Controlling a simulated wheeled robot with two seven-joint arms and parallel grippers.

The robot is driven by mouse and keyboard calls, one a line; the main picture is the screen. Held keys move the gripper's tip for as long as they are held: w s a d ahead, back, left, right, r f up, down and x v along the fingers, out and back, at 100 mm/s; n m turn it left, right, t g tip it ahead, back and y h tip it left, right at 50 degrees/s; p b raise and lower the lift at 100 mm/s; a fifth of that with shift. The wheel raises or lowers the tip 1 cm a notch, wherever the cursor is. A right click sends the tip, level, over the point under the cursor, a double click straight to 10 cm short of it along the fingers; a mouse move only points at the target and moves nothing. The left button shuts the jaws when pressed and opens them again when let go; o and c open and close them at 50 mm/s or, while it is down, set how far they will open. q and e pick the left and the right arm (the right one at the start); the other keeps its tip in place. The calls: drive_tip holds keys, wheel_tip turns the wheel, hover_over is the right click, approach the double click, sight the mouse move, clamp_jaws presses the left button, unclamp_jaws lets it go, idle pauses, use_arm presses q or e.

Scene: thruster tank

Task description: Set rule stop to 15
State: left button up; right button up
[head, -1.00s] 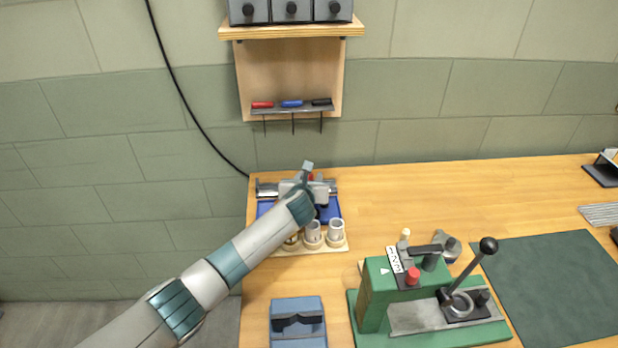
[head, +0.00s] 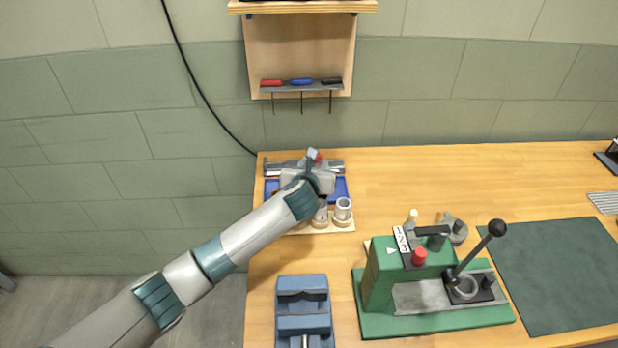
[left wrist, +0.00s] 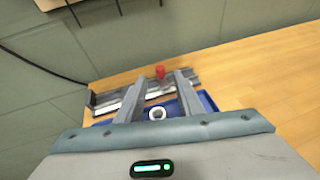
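The metal rule (head: 282,167) lies along the back left edge of the bench, behind a blue tray (head: 342,188). It also shows in the left wrist view (left wrist: 104,105), with a red knob (left wrist: 160,72) standing at it. My left gripper (head: 314,160) is over the rule in the head view and hides part of it. In the left wrist view the two fingers of my left gripper (left wrist: 160,82) are spread with a clear gap, and the red knob shows beyond and between their tips. The scale marks are too small to read. My right gripper is out of view.
A wooden holder with pale cups (head: 343,210) stands in front of the tray. A blue vise (head: 302,305) and a green lever press (head: 375,285) are nearer. A tool rack (head: 300,85) hangs on the wall above. A dark green mat (head: 555,275) lies right.

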use_arm(q)
drive_tip(key=b+v, duration=0.1)
drive_tip(key=v, duration=0.9)
drive_tip(key=shift+s, duration=0.25)
